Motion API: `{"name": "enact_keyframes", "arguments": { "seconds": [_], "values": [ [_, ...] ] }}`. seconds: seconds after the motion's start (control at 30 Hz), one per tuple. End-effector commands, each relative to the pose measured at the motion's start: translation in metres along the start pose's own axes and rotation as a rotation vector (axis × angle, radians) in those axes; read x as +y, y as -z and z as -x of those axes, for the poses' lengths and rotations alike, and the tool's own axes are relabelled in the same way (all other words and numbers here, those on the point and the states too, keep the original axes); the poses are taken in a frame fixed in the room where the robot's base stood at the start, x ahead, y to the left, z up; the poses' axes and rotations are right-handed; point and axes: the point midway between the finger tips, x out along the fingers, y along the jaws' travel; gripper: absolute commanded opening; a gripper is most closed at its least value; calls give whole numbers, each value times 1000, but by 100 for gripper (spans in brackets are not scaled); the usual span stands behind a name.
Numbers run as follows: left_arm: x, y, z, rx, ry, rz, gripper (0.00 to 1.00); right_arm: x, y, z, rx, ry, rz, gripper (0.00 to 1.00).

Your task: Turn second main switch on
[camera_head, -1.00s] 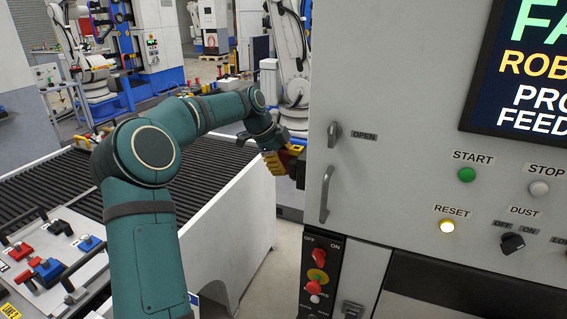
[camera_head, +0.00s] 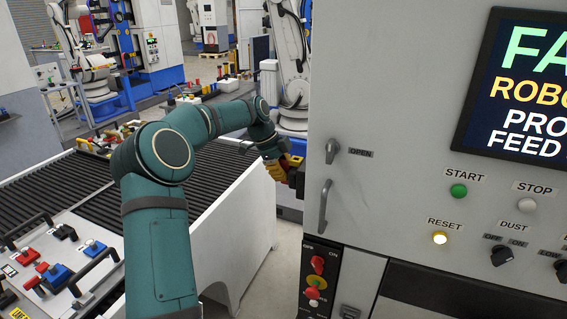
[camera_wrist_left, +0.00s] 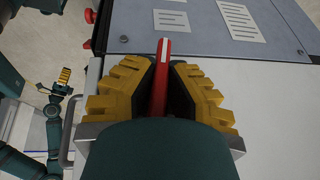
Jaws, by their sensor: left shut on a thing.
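A red switch handle with a white line (camera_wrist_left: 162,75) stands out from a grey panel in the left wrist view. My left gripper (camera_wrist_left: 160,88) has its yellow, ridged fingers on both sides of it and is shut on it. In the head view my left gripper (camera_head: 277,168) is at the left side of the grey machine cabinet, and the handle is mostly hidden there. A second teal arm with a small yellow-fingered gripper (camera_wrist_left: 64,77), apparently my right one, shows far off in the left wrist view; its opening is unclear.
The cabinet front (camera_head: 400,190) carries a screen (camera_head: 520,90), a door handle (camera_head: 325,205), buttons and a dust knob (camera_head: 502,255). A panel with a red rotary switch (camera_head: 318,264) marked OFF and ON sits below. A black roller conveyor (camera_head: 60,185) lies left.

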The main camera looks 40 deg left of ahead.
Motion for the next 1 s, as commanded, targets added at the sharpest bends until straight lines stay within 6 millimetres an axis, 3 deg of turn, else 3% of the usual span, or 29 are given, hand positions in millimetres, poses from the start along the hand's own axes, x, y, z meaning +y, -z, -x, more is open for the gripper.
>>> {"name": "enact_keyframes", "arguments": {
  "seconds": [0.03, 0.17, 0.67, 0.7, 0.73, 0.77, 1.0],
  "values": [
    [0, 2, 3, 2, -24, 10, 0, -4, 2, 12, 0, 1, 1, 42],
    [-1, 2, 1, 2, -88, 35, 0, -9, 4, 22, -1, 2, 3, 42],
    [1, -1, -2, 0, -148, 61, 0, -7, 3, 18, -2, 2, 3, 42],
    [1, -1, -2, 0, -147, 61, 27, -7, 3, 18, -2, 2, 3, 42],
    [1, -1, -2, 0, -147, 61, 38, -7, 3, 18, -2, 2, 3, 42],
    [1, 0, -2, 0, -146, 61, 42, -7, 3, 18, -2, 2, 3, 42],
    [1, 0, -1, 0, -144, 60, 42, -8, 3, 18, -2, 2, 3, 42]
  ]
}}
